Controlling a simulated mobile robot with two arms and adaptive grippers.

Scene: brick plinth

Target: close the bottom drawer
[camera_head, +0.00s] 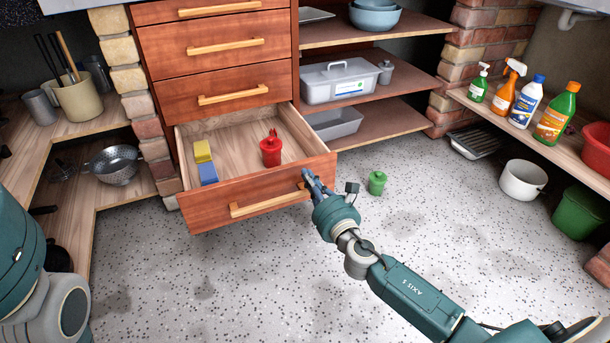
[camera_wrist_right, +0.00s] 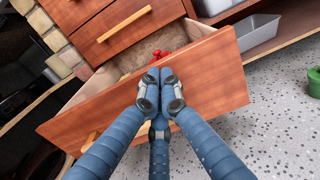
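The bottom drawer (camera_head: 208,209) is pulled out of the wooden cabinet, with a light wood handle (camera_head: 265,203) on its front. It holds a red bottle (camera_head: 271,151) and a yellow and blue sponge (camera_head: 204,160). My right gripper (camera_head: 307,178) is at the right part of the drawer front, near its top edge. In the right wrist view, its fingers (camera_wrist_right: 155,75) are together and seem to touch the drawer front (camera_wrist_right: 212,85); exact contact is hard to tell. Nothing shows between them. My left arm shows at the left edge; its gripper is out of view.
Closed drawers (camera_head: 225,90) are above. A green bottle-like object (camera_head: 377,182) stands on the floor right of the drawer. A white pot (camera_head: 523,181) is farther right. The floor in front is clear.

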